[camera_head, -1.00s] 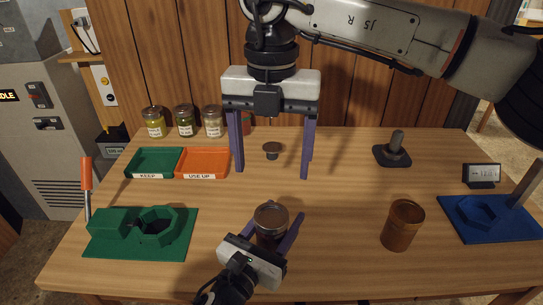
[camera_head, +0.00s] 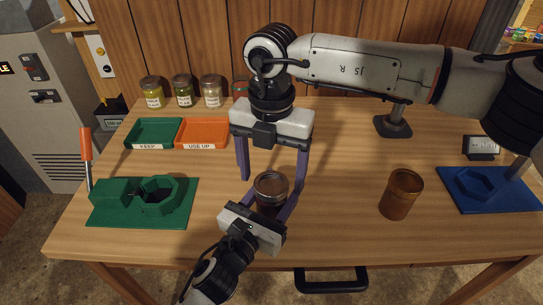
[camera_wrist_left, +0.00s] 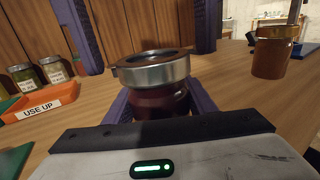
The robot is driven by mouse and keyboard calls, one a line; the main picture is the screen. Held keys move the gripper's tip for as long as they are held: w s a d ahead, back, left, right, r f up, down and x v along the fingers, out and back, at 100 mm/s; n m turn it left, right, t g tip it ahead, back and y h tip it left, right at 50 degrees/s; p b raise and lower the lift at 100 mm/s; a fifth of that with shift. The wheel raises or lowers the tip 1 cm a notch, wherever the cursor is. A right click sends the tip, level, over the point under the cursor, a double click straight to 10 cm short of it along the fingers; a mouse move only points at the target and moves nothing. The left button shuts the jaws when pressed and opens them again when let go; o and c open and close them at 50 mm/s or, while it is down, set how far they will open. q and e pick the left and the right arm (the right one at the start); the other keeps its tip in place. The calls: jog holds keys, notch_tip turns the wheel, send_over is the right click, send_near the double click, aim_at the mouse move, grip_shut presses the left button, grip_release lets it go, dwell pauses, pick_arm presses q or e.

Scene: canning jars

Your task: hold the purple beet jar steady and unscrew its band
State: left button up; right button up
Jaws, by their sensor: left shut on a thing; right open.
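The purple beet jar (camera_wrist_left: 158,104) stands upright on the table, dark red-purple with a silver metal band (camera_wrist_left: 155,70) around its lid. The jar's lid top also shows in the head view (camera_head: 271,184). My left gripper (camera_head: 274,207) is shut on the jar's body from the front, one finger on each side, below the band. My right gripper (camera_head: 271,184) points down over the jar. Its purple fingers are open, one on each side of the band, and appear apart from it in the left wrist view.
An amber jar (camera_head: 401,194) stands to the right. A green fixture (camera_head: 120,216) is at left, a blue one (camera_head: 500,204) at right. Green (camera_head: 133,137) and orange (camera_head: 225,140) trays and several jars (camera_head: 184,91) are behind. A black stand (camera_head: 392,127) is at back right.

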jog(key=shift+f, duration=0.4)
jog(key=c, duration=1.2)
jog(key=n, duration=0.4)
jog(key=shift+n, duration=0.3)
jog(key=n, duration=0.3)
jog(key=shift+n, duration=0.4)
jog(key=shift+r, duration=1.3)
